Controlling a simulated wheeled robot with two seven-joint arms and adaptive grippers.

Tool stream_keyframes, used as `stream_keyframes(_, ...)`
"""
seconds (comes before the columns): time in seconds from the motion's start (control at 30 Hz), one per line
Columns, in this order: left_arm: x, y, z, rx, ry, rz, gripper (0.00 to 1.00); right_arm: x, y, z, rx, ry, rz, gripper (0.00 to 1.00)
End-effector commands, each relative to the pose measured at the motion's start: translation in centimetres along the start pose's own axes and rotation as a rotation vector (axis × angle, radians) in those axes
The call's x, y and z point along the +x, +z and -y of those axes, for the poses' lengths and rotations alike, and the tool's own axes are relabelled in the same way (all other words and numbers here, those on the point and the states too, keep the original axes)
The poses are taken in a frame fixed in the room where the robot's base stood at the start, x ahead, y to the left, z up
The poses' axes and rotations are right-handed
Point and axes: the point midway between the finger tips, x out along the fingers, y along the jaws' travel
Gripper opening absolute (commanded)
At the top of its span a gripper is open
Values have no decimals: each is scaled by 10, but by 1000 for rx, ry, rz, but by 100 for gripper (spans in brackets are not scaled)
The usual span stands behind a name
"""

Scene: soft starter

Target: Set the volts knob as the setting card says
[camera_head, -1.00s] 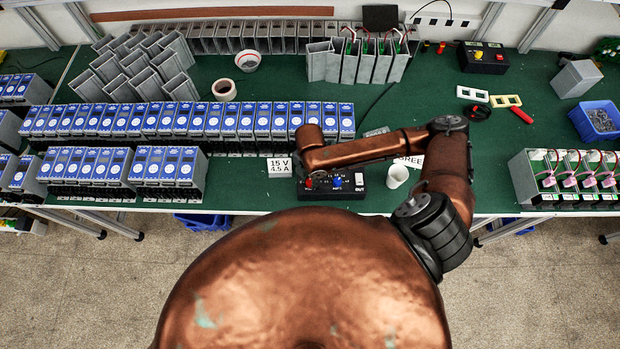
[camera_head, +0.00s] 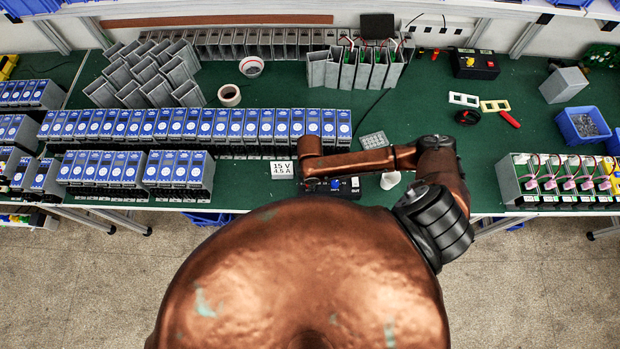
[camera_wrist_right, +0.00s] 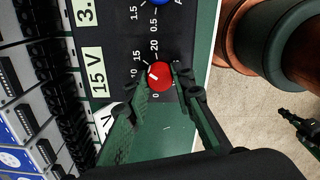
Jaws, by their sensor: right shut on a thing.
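The setting card (camera_head: 283,169) reads 15 V, 4.5 A and stands left of the black power unit (camera_head: 345,188). In the right wrist view the red volts knob (camera_wrist_right: 160,77) sits on the black panel among scale marks from 0 to 20. Its white pointer faces up-left, around the 10 to 15 marks; the exact value is hard to read. My right gripper (camera_wrist_right: 158,80) is shut on the red knob, one finger each side. In the head view, my arm hides this grip. My left gripper is not in view.
A blue knob (camera_wrist_right: 160,3) lies beyond the red one. A white cup (camera_head: 390,180) stands close to the unit, partly behind my right arm. Rows of blue-faced modules (camera_head: 180,125) fill the table to the left.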

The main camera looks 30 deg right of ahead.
Motion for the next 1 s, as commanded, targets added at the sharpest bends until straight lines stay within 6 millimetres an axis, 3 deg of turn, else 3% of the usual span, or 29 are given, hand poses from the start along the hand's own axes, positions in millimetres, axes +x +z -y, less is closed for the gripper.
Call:
stream_keyframes(0.63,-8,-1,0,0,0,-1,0,0,0,-1,58,1,-1,0)
stream_keyframes(0.67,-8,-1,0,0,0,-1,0,0,0,-1,58,2,-1,24)
stream_keyframes(0.9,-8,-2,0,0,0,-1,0,0,0,-1,58,1,-1,40)
stream_keyframes(1.0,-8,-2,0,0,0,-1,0,0,0,-1,58,1,0,40)
